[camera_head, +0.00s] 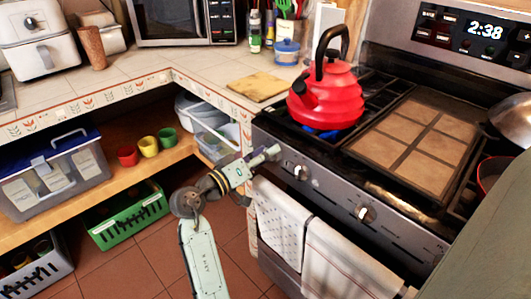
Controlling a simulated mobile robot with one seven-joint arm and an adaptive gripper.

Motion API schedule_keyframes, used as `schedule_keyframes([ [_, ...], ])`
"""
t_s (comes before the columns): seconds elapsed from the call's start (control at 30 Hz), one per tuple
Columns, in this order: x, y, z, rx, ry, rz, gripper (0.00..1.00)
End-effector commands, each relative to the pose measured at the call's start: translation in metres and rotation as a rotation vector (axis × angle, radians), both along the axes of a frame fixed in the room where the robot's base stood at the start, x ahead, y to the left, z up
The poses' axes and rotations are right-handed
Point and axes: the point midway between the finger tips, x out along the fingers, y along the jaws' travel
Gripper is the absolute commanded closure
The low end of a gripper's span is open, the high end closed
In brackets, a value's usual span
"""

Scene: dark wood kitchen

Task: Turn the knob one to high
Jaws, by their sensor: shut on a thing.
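The stove (405,212) stands at the right with a row of knobs along its sloped front panel. My gripper (271,153) is at the left end of that panel, shut on the leftmost knob (274,152), which it largely hides. The knob's pointer and markings cannot be read. Another knob (301,173) sits just right of my gripper, and a further knob (366,214) is farther along the panel. A red kettle (325,98) stands on the left burner, with blue showing beneath it that looks like flame.
Two towels (310,235) hang on the oven front below the panel. A tiled griddle (418,140) covers the middle of the stove top. The counter (200,88) with a wooden board (258,87) borders the stove at left. Open shelves with bins and cups (148,147) lie below it.

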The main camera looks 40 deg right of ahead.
Motion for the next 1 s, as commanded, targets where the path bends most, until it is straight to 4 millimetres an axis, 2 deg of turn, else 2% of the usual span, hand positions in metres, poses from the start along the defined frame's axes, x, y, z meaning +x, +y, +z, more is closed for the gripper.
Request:
schedule_keyframes([
  [0.33,0.000,0.000,0.001,-0.002,0.001,0.001,0.89],
  [0.37,0.000,0.000,0.001,-0.002,0.001,0.001,0.59],
  [0.57,0.000,0.000,0.000,-0.001,0.000,0.001,0.46],
  [0.87,0.000,0.001,0.000,-0.001,0.000,0.001,0.45],
  [1.0,0.001,0.011,0.000,0.000,0.000,0.004,0.45],
])
